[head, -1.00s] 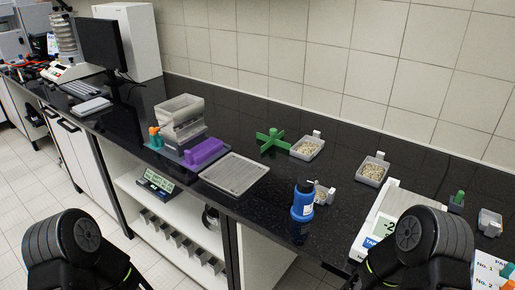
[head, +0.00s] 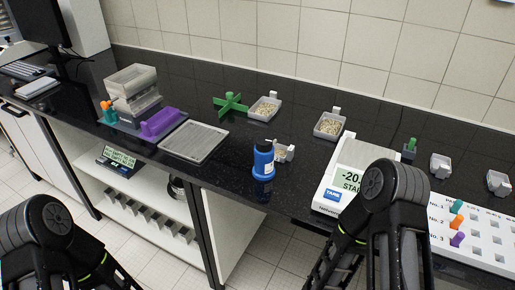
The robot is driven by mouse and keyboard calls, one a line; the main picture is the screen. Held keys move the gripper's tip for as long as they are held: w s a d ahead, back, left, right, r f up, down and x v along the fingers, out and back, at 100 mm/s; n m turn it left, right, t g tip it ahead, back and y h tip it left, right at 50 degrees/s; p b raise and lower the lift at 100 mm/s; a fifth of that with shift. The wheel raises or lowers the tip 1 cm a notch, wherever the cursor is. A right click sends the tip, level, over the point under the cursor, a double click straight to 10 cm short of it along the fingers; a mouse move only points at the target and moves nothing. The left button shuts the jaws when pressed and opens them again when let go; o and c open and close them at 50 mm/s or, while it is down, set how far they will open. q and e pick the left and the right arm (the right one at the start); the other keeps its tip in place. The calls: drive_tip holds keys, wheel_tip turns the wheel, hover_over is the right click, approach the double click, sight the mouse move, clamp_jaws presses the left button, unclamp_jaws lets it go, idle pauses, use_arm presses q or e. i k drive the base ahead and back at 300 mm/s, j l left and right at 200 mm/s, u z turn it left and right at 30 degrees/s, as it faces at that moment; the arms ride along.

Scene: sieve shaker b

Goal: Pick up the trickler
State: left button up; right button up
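Dark links of my left and right arms fill the lower corners of the head view. My grippers themselves do not show. The right arm link covers part of the balance.
The white balance (head: 326,199) stands right of the device. A grey tray (head: 195,142), purple block (head: 160,122) and green cross (head: 231,104) lie left. Two grain dishes (head: 265,107) (head: 329,124) sit behind. A white peg board (head: 480,254) is far right. Dark counter around the device is mostly bare.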

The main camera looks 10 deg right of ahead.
sight(263, 169)
drive_tip(key=z, duration=1.85)
drive_tip(key=k+j, duration=0.75)
